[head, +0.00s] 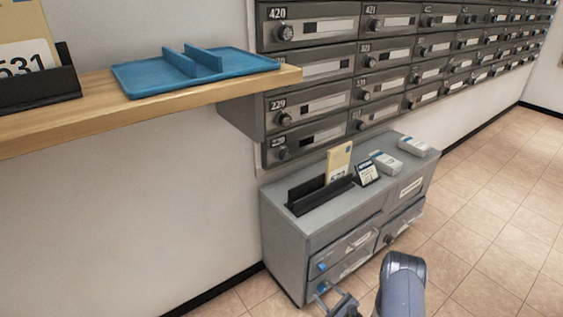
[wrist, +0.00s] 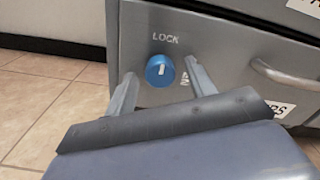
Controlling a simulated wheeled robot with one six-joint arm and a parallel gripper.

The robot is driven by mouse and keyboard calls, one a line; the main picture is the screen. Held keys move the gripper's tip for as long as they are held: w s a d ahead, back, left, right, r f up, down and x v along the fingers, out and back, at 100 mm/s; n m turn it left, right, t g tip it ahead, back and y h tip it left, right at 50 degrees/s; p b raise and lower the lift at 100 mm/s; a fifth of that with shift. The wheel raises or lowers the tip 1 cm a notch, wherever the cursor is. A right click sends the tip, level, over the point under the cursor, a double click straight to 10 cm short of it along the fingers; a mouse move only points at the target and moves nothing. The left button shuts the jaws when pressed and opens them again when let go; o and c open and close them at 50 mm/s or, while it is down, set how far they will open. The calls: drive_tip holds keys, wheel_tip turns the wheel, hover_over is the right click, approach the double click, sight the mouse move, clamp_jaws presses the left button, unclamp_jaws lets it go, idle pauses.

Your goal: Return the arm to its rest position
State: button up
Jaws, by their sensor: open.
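My gripper (head: 335,298) is at the bottom of the head view, low in front of the grey cabinet (head: 283,246). In the wrist view my gripper (wrist: 158,90) is open, with its two fingers on either side of a blue round lock knob (wrist: 160,71). Nothing shows held between the fingers. I cannot tell whether the fingers touch the knob. The knob has a white mark, and the word LOCK is printed above it. My arm (head: 402,285) shows at the bottom centre right of the head view.
A metal drawer handle (wrist: 290,78) is right of the knob. A black holder (head: 318,195) with an envelope and small boxes stand on the cabinet. A wooden shelf (head: 60,125) with a blue tray (head: 150,82) juts out at left. Mailboxes (head: 310,68) line the wall. Tiled floor (head: 495,210) is clear at right.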

drive_tip(key=shift+m, duration=2.2)
